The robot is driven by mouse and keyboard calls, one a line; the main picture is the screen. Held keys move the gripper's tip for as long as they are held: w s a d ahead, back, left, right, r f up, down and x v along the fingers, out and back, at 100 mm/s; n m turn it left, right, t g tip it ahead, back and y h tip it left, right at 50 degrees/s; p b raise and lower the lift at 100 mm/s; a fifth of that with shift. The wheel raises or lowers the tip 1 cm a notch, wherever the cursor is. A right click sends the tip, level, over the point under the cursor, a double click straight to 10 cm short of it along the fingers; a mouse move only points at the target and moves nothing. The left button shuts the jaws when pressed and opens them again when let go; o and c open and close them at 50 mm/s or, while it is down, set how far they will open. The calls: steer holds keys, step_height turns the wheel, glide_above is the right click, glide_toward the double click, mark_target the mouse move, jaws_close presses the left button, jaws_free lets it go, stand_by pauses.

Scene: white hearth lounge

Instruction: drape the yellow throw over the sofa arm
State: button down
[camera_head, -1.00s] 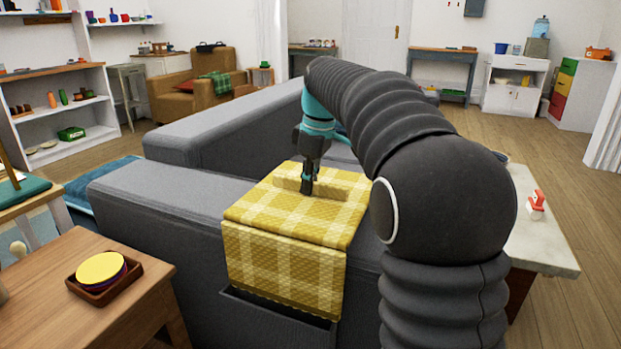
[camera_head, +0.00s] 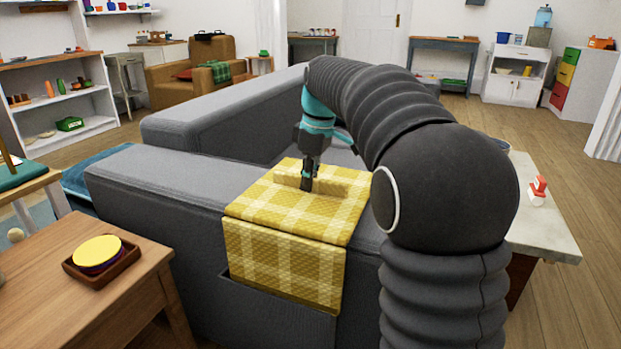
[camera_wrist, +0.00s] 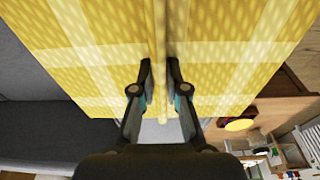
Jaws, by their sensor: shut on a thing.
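The yellow plaid throw (camera_head: 290,262) lies over the near grey sofa arm (camera_head: 160,185). One part covers the arm's top and another hangs down its near side, over a dark side pocket. My gripper (camera_head: 308,186) is above the arm's top, shut on a raised ridge of the throw. In the wrist view, the two fingertips (camera_wrist: 159,68) pinch a narrow fold of the throw (camera_wrist: 90,60), with cloth spread on both sides. The far edge of the throw is partly hidden by my gripper and arm in the head view.
A wooden table (camera_head: 75,300) with a tray (camera_head: 105,278) of round discs stands at the near left. A pale-topped table (camera_head: 545,235) with a red and white object (camera_head: 538,190) is at the right. Open floor (camera_head: 490,122) lies beyond.

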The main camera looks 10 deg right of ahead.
steer(key=c, duration=1.1)
jaws_free()
steer(key=shift+f, duration=0.2)
steer(key=r+p, duration=0.3)
steer(key=r, duration=0.3)
steer(key=d+r+p, duration=0.1)
steer(key=r+p, duration=0.2)
steer(key=r, duration=0.4)
steer(key=s+r+p, duration=0.1)
steer(key=r+p, duration=0.2)
steer(key=r, duration=0.4)
steer(key=shift+d, duration=0.2)
